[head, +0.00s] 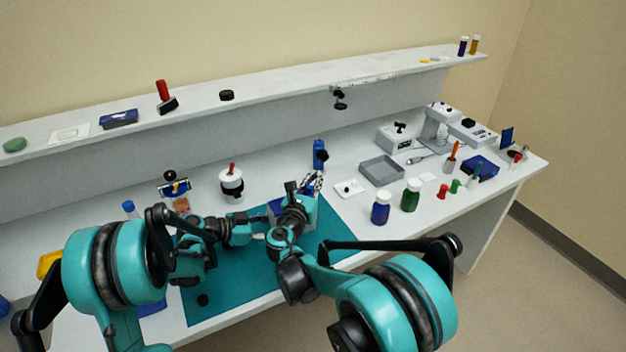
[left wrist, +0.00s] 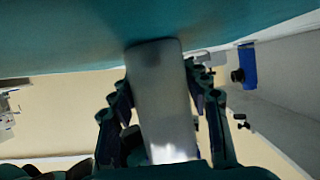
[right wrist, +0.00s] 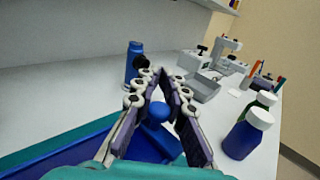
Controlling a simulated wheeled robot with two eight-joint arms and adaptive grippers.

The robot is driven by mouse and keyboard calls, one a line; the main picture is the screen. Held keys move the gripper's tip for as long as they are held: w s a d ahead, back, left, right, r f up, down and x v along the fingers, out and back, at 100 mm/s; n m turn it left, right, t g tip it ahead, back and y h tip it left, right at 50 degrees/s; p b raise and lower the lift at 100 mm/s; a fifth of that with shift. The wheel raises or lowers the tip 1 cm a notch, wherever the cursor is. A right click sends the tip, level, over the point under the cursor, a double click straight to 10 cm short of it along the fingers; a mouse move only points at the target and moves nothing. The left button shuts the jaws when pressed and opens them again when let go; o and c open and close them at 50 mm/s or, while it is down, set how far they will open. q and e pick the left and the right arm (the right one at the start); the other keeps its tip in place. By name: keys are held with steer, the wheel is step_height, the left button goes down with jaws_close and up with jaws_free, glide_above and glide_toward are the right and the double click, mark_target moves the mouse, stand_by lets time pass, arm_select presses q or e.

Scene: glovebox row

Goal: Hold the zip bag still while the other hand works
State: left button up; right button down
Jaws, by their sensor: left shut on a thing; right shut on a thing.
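The zip bag appears as a blue flat thing (head: 276,207) between my two grippers over the teal mat (head: 235,285); my arms cover much of it. Its blue sheet (right wrist: 62,152) also shows low in the right wrist view. My left gripper (head: 262,222) is shut on a pale grey slab-like part (left wrist: 162,95), seen between its fingers in the left wrist view; I take it as the bag's edge. My right gripper (head: 314,182) is shut, its fingers closing around a round blue knob (right wrist: 155,112), apparently the zip pull. The contact itself is partly hidden.
A blue bottle (head: 320,154) stands just beyond my right gripper. A blue jar (head: 380,208) and green jar (head: 411,195) stand to its right, near a grey tray (head: 381,171). A white pot (head: 231,183) stands behind my left gripper. The mat's front is mostly clear.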

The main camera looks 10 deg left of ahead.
arm_select(q)
steer(key=shift+a, duration=0.1)
arm_select(e)
steer(key=c, duration=1.6)
jaws_free()
steer(key=shift+d, duration=0.15)
steer(key=shift+c, duration=0.2)
arm_select(q)
steer(key=shift+f, duration=0.1)
arm_select(e)
steer(key=v, duration=1.2)
arm_select(q)
steer(key=o, duration=1.9)
steer(key=shift+c, duration=0.2)
